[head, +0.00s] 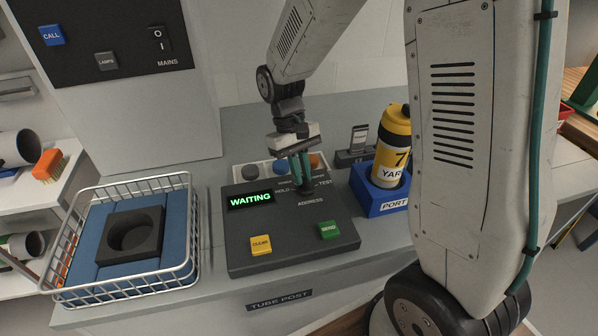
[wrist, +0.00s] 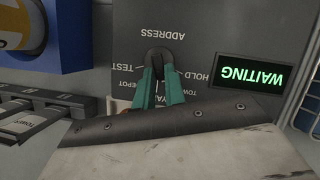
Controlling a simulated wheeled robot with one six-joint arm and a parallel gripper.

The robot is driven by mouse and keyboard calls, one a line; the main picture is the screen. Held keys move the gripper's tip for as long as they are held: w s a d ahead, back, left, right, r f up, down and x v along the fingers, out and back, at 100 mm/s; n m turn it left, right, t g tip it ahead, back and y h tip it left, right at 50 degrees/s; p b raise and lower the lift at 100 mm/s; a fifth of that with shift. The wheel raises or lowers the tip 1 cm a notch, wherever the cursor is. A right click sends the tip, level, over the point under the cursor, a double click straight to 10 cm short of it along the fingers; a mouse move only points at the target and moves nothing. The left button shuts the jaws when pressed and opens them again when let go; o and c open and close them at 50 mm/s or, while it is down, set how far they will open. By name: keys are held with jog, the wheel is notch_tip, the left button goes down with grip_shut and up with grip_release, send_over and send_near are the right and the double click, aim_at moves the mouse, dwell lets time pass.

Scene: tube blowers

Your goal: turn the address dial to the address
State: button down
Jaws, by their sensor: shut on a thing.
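My gripper (head: 303,178) reaches down onto the tube post's dark grey console (head: 290,225). Its teal fingers (wrist: 160,78) are shut on the black address dial (wrist: 159,57), beside the printed word ADDRESS. Around the dial in the wrist view, which shows the console upside down, I read TEST, HOLD, DEPOT and a partly covered word starting TOW. The fingers hide part of the dial, and I cannot tell where it points. The green display (head: 250,199) reads WAITING. A yellow CLEAR button (head: 261,245) and green SEND button (head: 328,230) are at the console's front.
A yellow, black-capped canister (head: 393,146) stands in the blue PORT holder (head: 381,202) on the right. A wire basket (head: 190,215) with a black ring-shaped block (head: 133,236) is on the left. A small card rack (head: 355,155) stands behind.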

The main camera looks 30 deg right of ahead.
jog(key=shift+d+m+y, duration=0.2)
jog(key=shift+m+y, duration=0.1)
jog(key=shift+m, duration=0.5)
jog(key=shift+d+m+y, duration=0.15)
jog(key=shift+m+y, duration=0.15)
jog(key=shift+m, duration=0.5)
jog(key=c, duration=1.5)
grip_release()
jog(key=shift+o, duration=0.2)
jog(key=shift+r, duration=0.1)
jog(key=v, duration=0.7)
jog(key=shift+r, duration=0.3)
jog(key=shift+w+d, duration=0.1)
